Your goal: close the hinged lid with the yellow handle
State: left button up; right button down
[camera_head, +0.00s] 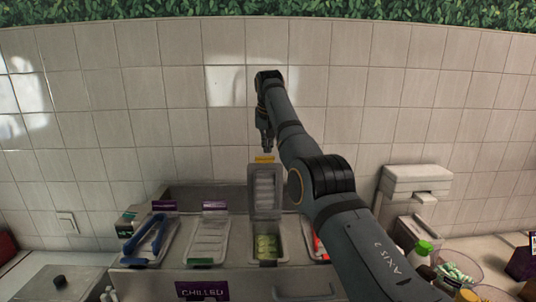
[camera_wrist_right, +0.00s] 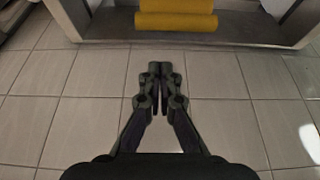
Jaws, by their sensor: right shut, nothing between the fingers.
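The hinged lid (camera_head: 265,188) stands upright, open, at the back of its bin in the head view. Its yellow handle (camera_head: 264,159) is at the lid's top edge. The open bin (camera_head: 267,246) below holds pale green pieces. My right gripper (camera_head: 267,148) points down just above the yellow handle, shut and empty. In the right wrist view the shut fingertips (camera_wrist_right: 161,66) show in front of the wall tiles, with the yellow handle (camera_wrist_right: 176,14) beyond them at the top. Whether the fingertips touch the handle or lid is unclear. My left gripper is not in view.
A closed lid (camera_head: 208,240) and a bin with a blue handle (camera_head: 146,238) are to the left. My right arm hides much of the bin with red contents (camera_head: 319,246). A green-capped bottle (camera_head: 423,248) and bowl (camera_head: 459,268) stand at right. The tiled wall (camera_head: 150,100) is behind.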

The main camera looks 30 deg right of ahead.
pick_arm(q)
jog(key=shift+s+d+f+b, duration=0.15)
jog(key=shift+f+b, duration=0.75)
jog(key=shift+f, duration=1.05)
pick_arm(e)
jog(key=shift+s+a+f, duration=0.15)
jog(key=shift+s+a, duration=0.35)
jog(key=shift+s, duration=0.3)
jog(key=shift+s+a+f, duration=0.1)
jog(key=shift+s+a, duration=0.4)
jog(key=shift+s, duration=0.25)
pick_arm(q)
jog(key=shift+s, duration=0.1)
